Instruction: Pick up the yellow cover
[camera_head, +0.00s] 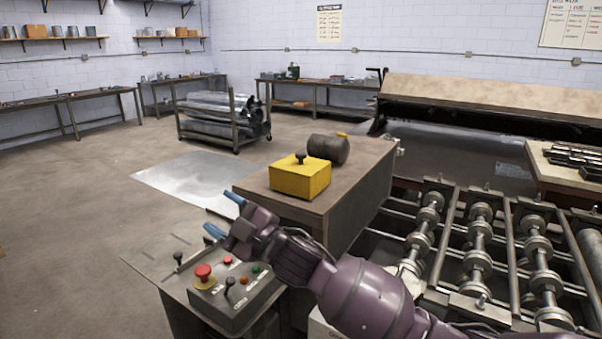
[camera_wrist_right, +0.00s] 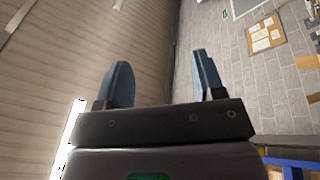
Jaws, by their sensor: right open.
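The yellow cover (camera_head: 300,178) is a box-shaped piece with a black knob on top. It sits on the brown top of a cabinet (camera_head: 345,205) in the middle of the head view. My right gripper (camera_head: 222,214) is in front of the cabinet's left corner, lower left of the cover and apart from it. Its blue fingers are open with nothing between them; the right wrist view also shows the open fingers (camera_wrist_right: 160,82). The cover does not show in the right wrist view. My left gripper is in neither view.
Roller machinery (camera_head: 480,240) fills the right side. A metal sheet (camera_head: 190,180) lies on the floor at left.

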